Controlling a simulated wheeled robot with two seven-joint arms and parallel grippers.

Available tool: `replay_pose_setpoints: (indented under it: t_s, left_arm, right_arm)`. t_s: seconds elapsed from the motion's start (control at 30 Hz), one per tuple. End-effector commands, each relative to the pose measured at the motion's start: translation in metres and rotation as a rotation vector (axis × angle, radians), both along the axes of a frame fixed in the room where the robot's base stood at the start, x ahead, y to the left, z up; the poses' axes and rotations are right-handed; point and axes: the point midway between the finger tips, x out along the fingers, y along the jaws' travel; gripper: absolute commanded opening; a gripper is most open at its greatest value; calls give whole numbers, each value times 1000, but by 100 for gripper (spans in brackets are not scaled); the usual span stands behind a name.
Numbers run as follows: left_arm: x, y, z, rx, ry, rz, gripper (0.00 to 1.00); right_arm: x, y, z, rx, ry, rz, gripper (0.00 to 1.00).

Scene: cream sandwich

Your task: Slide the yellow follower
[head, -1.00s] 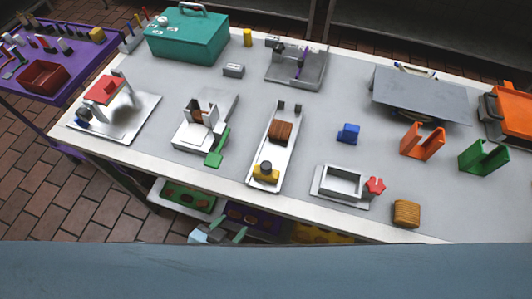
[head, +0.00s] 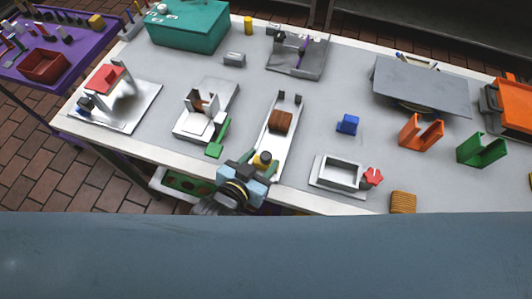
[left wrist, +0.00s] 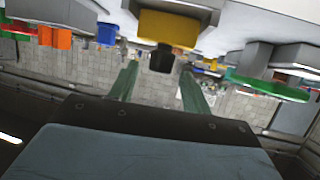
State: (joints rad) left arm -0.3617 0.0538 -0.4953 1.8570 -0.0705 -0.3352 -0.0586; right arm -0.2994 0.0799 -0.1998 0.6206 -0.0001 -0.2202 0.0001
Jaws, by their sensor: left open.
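The yellow follower (head: 262,161) is a small yellow block with a dark knob, at the near end of a long pale track (head: 287,132). A brown ridged block (head: 281,122) sits farther up the same track. My left gripper (head: 257,166) is at the table's front edge, right by the follower and partly covering it. In the left wrist view the follower (left wrist: 168,28) hangs at the top, its black knob pointing between my two green fingers (left wrist: 160,74). The fingers are apart, with a visible gap and nothing held. My right gripper is not in view.
A fixture with a green handle (head: 217,138) stands just left of the track. A white frame (head: 316,180) with a red knob (head: 373,177) stands to the right. A blue block (head: 348,124) and orange bracket (head: 420,133) are farther right. The tabletop between is clear.

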Motion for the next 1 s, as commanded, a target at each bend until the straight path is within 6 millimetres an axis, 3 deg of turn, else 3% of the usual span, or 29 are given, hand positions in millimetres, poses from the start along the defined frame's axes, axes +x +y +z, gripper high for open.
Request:
replay_pose_setpoints:
  t_s: [0.2,0.57,0.93,1.0]
  left_arm:
    - [21,-12,-10,0,-1,0,48]
    - [25,-14,-12,0,0,0,48]
    - [24,-14,-12,0,0,0,1]
    - [24,-14,-12,0,0,0,0]
  right_arm:
    - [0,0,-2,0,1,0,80]
    - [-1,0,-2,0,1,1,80]
    - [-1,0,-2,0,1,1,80]
    - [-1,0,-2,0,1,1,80]
